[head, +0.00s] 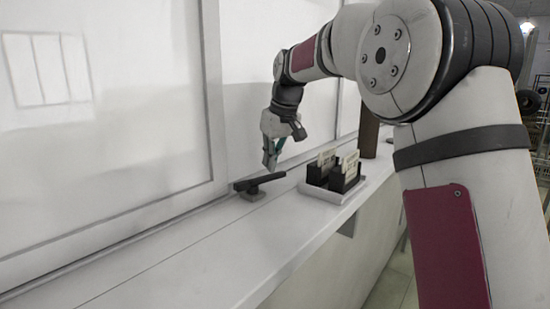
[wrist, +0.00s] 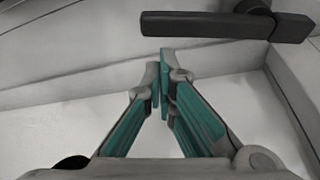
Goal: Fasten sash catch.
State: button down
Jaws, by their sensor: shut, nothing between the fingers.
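The sash catch (head: 257,184) is a dark lever on a small dark base, on the white ledge at the foot of the sash window. Its lever lies roughly level, along the frame. In the wrist view the catch's dark arm (wrist: 210,25) crosses the top right, with its round pivot at the right end. My gripper (head: 270,164) is shut and empty, above the ledge and close to the catch. In the wrist view my gripper's green-lined fingertips (wrist: 160,70) meet just below the lever in the picture. I cannot tell whether they touch it.
A white tray (head: 318,194) with black holders and cards stands on the ledge right of the catch. A brown cylinder (head: 369,134) stands behind it. The ledge (head: 215,250) is clear towards the front. The window frame (head: 214,95) rises behind.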

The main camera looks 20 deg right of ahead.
jog(key=shift+s+d+f, duration=0.1)
jog(key=shift+s+d, duration=0.05)
jog(key=shift+s, duration=0.2)
dwell(0.3)
